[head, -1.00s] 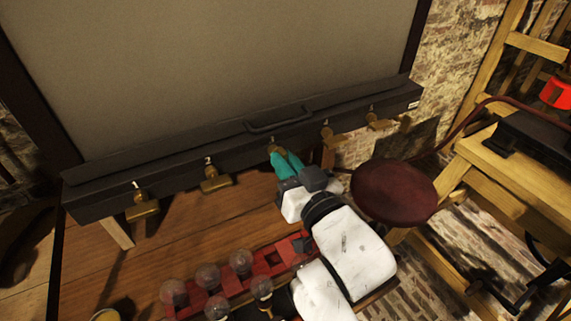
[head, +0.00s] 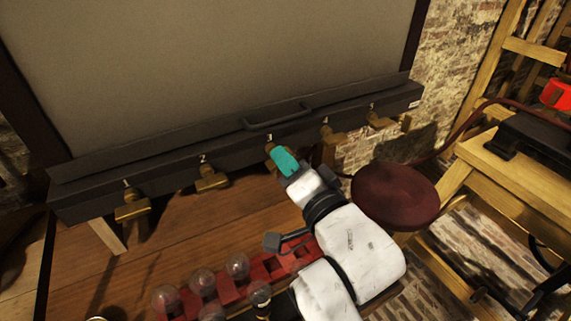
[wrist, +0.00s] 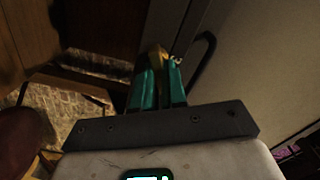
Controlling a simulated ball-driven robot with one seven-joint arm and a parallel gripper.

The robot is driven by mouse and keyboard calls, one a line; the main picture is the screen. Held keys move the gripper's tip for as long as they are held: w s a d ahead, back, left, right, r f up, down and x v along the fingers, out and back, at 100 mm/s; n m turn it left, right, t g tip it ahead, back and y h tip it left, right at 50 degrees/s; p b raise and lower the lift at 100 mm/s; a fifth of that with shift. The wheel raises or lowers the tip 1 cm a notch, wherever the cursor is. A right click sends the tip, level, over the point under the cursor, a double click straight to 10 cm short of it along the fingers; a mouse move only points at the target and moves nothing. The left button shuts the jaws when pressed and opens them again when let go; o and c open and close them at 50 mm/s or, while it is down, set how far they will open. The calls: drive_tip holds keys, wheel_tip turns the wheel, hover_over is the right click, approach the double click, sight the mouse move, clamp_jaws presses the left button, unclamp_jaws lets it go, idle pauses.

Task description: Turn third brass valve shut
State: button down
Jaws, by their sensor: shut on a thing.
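The third brass valve (head: 270,146) sits on the front of a long black trough (head: 235,150), under a small number mark. My gripper (head: 284,160) has teal fingers and is shut on this valve's handle; the fingers hide most of it. In the wrist view, a bit of the brass valve (wrist: 158,54) shows between the tips of my gripper (wrist: 157,72). The handle's exact angle is hidden. A first valve (head: 132,205) and a second valve (head: 211,178) are to the left. More brass valves (head: 332,135) are to the right, all apart from my gripper.
A dark handle bar (head: 278,117) runs along the trough just above the third valve. A round dark red stool (head: 395,195) stands close right of my arm. A red rack (head: 283,264) with several glass jars is below. A wooden bench (head: 510,165) is at right.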

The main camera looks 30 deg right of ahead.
drive_tip(key=m, duration=0.2)
drive_tip(key=m+b, duration=0.1)
drive_tip(key=m, duration=0.2)
drive_tip(key=shift+d+f+m, duration=0.1)
drive_tip(key=shift+f+m, duration=0.1)
drive_tip(key=shift+m, duration=0.1)
idle(0.5)
drive_tip(key=c, duration=1.2)
unclamp_jaws()
drive_tip(key=shift+s+p, duration=1.8)
drive_tip(key=shift+s, duration=3.6)
